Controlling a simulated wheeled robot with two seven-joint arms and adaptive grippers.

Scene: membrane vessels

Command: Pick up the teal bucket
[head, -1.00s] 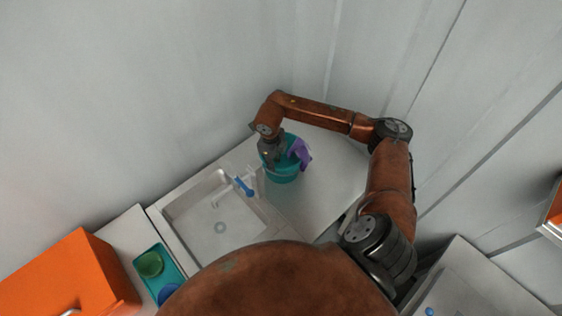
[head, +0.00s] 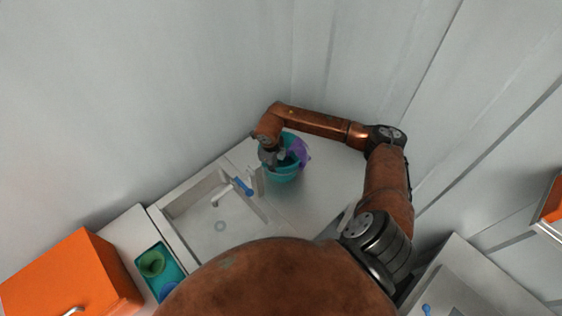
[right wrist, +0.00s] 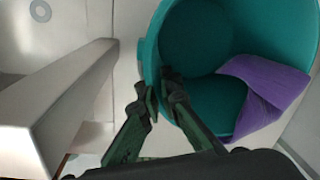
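The teal bucket (head: 281,174) is on the pale counter beside the sink, in the corner near the walls. A purple cloth (head: 303,154) hangs over its right rim. In the right wrist view the bucket (right wrist: 205,35) shows its open mouth, with the cloth (right wrist: 262,92) over the rim. My right gripper (head: 274,158) is at the bucket's left rim. In the right wrist view its fingers (right wrist: 158,92) are close together, one outside the wall and one inside, with the rim between them. I cannot tell whether the bucket's base touches the counter. My left gripper is not in view.
The sink (head: 205,222) with a faucet and blue handle (head: 243,187) lies just left of the bucket. Walls stand close behind; the counter right of the bucket is clear.

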